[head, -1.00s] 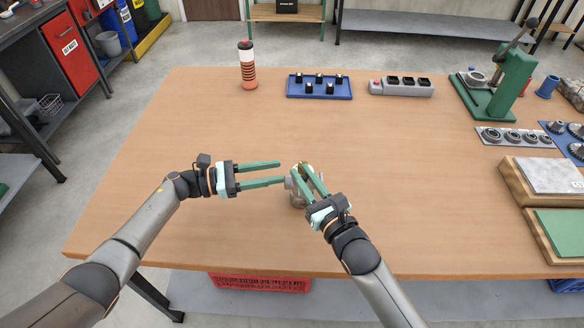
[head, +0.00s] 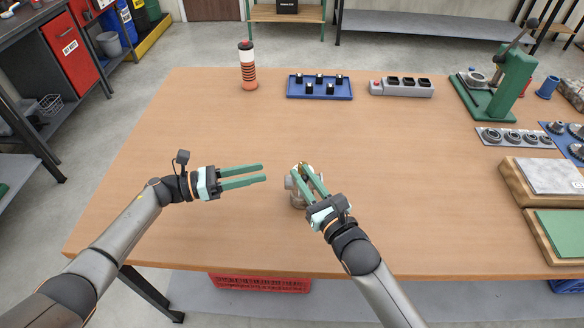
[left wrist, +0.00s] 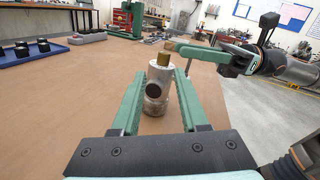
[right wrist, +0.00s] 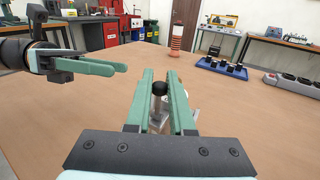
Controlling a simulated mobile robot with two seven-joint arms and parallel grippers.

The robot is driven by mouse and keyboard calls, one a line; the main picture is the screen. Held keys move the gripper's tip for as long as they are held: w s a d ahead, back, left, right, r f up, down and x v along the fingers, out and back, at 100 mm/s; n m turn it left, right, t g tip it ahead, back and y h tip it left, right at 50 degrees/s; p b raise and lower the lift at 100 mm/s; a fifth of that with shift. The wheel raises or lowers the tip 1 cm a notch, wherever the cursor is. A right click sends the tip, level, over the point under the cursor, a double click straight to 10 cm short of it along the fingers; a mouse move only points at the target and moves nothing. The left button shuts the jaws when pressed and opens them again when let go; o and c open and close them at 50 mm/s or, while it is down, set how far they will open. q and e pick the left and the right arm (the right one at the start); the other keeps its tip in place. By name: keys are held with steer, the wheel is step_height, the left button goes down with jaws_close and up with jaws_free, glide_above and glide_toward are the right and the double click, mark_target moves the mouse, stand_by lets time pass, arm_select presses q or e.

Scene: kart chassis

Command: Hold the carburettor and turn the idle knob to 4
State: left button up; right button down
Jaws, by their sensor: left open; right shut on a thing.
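The carburettor (head: 296,199) is a small silver body standing on the table, with a brass-coloured part (left wrist: 164,59) on top. A dark round opening or disc (left wrist: 152,90) shows on its side. My right gripper (head: 304,171) is shut on the carburettor from the right, its fingers covering part of it. In the right wrist view a black round part (right wrist: 160,88) on a silver stem sits between these fingers. My left gripper (head: 265,172) is open and empty, pointing at the carburettor from the left with a gap between. The idle knob's number marks cannot be read.
The wooden table (head: 190,120) is clear around the carburettor. At the back stand a striped bottle (head: 248,66), a blue tray (head: 318,93) with black parts and a grey box (head: 402,88). A green press (head: 500,85) stands at the right.

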mark_target(299, 170)
arm_select(q)
steer(key=s+d+m+t+y, duration=0.1)
steer(key=s+m+t+y, duration=0.15)
steer(key=m, duration=1.55)
steer(key=s+d+m+t+y, duration=0.1)
steer(key=s+d+m+t, duration=0.15)
steer(key=m, duration=1.55)
steer(key=shift+h, duration=0.25)
steer(key=x, duration=0.7)
steer(key=w+x, duration=0.1)
steer(key=x, duration=0.3)
steer(key=shift+w+a+f, duration=0.1)
steer(key=shift+a+f, duration=0.1)
steer(key=shift+a, duration=0.2)
steer(key=shift+c, duration=0.3)
jaws_close()
